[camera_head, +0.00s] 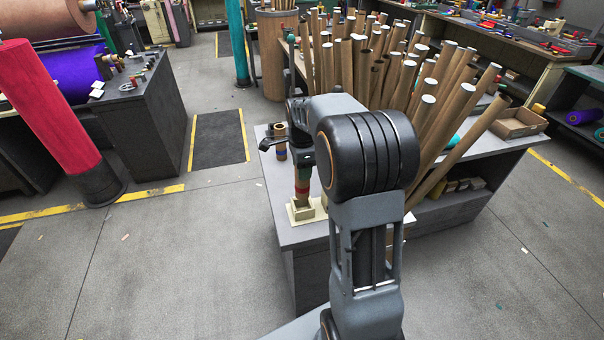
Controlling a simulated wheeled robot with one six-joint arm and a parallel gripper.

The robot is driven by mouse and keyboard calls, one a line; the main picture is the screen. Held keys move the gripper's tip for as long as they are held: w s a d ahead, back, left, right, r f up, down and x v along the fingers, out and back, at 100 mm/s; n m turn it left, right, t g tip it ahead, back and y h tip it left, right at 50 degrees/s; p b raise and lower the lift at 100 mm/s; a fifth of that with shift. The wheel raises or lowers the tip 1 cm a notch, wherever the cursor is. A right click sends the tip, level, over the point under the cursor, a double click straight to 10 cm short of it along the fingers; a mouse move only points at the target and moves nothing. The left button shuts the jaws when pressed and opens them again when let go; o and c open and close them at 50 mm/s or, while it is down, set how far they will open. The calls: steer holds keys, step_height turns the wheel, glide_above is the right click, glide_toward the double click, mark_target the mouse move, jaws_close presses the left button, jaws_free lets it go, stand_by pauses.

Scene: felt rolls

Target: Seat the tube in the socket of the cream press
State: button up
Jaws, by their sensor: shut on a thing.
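The cream press (304,211) stands on the near left corner of the grey workbench (296,238). My gripper (302,164) is above it, pointing down, partly hidden by my own arm. It is shut on an upright tube (302,186) with green, red and brown bands. The tube's lower end is at the press's socket. I cannot tell from here whether it is in the socket or just over it.
Many tall cardboard tubes (425,105) lean at the right and back. An open cardboard box (518,122) sits at the bench's far right.

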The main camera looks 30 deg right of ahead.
mark_target(302, 188)
steer(key=shift+f, duration=0.15)
stand_by(0.3)
steer(key=shift+f+b, duration=1.15)
steer(key=shift+f, duration=0.4)
steer(key=shift+f+b, duration=1.9)
steer(key=shift+f, duration=0.9)
stand_by(1.8)
steer(key=o, duration=1.1)
steer(key=shift+c, duration=0.3)
steer(key=shift+c, duration=0.6)
steer(key=shift+c, duration=0.8)
